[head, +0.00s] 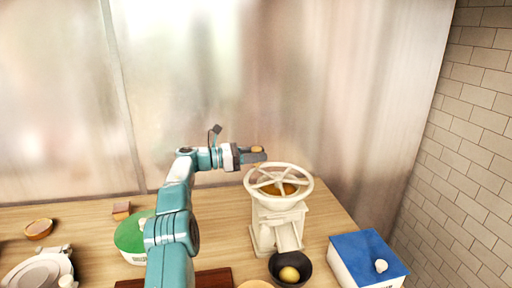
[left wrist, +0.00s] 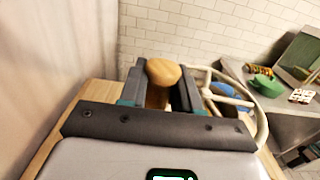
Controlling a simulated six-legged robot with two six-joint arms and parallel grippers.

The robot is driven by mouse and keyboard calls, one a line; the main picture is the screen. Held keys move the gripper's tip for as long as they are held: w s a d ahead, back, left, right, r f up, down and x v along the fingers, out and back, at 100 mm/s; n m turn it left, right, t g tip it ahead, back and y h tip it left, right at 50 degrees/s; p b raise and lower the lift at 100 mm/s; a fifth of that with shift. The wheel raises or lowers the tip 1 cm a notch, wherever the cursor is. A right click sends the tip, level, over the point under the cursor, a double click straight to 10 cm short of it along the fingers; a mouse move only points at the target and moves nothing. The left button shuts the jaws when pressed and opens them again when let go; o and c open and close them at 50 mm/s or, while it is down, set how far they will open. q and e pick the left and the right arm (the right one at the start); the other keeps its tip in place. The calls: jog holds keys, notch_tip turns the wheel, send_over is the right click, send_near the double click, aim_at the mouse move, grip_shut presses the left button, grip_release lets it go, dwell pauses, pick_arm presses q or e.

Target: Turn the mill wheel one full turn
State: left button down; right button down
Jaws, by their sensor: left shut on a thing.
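The mill (head: 284,230) is a cream-white stand at the table's right side. Its spoked wheel (head: 306,188) lies nearly flat on top, over an orange-brown hopper. A tan wooden knob (head: 257,149) stands at the wheel's far left rim. My left gripper (head: 254,156) is shut around this knob, reaching in from the left. In the left wrist view the knob (left wrist: 164,72) sits between the two dark fingers, and the wheel (left wrist: 262,125) extends to the right. The fingers hide part of the knob's shaft. My right gripper is in neither view.
A dark bowl with a yellow ball (head: 289,274) stands before the mill. A blue-lidded white box (head: 367,258) is at right. A green-lidded pot (head: 131,236), a wooden block (head: 121,210) and plates (head: 35,272) are at left. A metal-like wall (head: 220,80) rises behind.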

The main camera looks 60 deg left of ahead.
pick_arm(q)
jog(key=shift+f, duration=0.1)
jog(key=c, duration=0.9)
grip_release()
jog(key=shift+c, duration=0.2)
jog(key=p+v, duration=0.5)
jog(key=v, duration=1.1)
jog(key=shift+s, duration=0.15)
